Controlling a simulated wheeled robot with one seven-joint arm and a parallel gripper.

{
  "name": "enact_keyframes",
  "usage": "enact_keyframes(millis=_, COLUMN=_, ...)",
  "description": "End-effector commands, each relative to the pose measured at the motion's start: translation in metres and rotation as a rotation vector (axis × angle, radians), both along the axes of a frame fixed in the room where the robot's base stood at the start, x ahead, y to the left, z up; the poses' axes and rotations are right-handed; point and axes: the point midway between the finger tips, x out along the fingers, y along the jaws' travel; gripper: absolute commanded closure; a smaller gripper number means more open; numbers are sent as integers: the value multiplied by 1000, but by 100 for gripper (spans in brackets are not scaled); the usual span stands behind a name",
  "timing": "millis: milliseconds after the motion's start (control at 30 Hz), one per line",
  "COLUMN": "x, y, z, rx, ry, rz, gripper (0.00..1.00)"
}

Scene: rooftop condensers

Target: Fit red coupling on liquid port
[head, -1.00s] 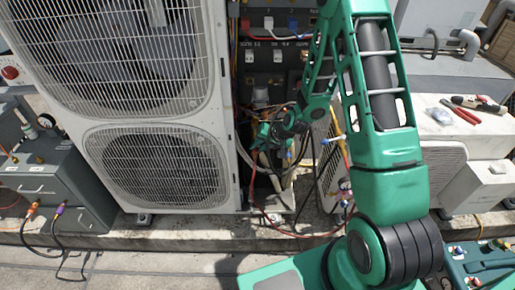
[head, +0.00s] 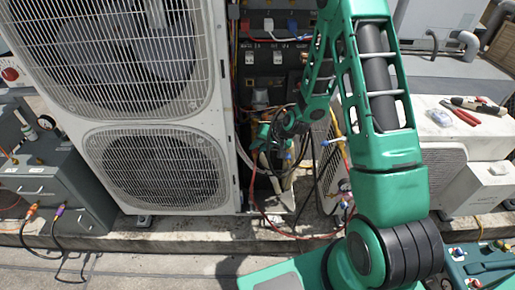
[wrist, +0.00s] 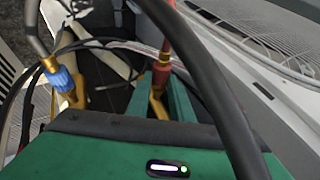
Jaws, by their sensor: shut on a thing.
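In the wrist view the red coupling (wrist: 162,75), on the end of a red hose, sits between the two green fingers of my gripper (wrist: 163,100). My gripper is shut on it. A bent brass piece (wrist: 157,106) shows just below the coupling, in line with it; I cannot tell whether the coupling is seated on it. To the left, a blue coupling (wrist: 60,78) sits at a brass fitting (wrist: 76,97). In the head view my gripper (head: 262,138) is inside the open service bay of the condenser (head: 225,130), partly hidden by cables and my arm.
A thick black hose (wrist: 225,95) crosses close over my gripper in the wrist view. Cables and hoses crowd the bay. A grey case (head: 45,185) stands at the left. Pliers (head: 465,112) lie on a white unit (head: 440,135) at the right.

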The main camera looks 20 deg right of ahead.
Motion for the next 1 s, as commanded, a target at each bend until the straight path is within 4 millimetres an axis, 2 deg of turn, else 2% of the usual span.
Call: enact_keyframes(millis=1000, x=9, y=-3, z=0, rx=-1, ry=-2, rz=-1, gripper=100)
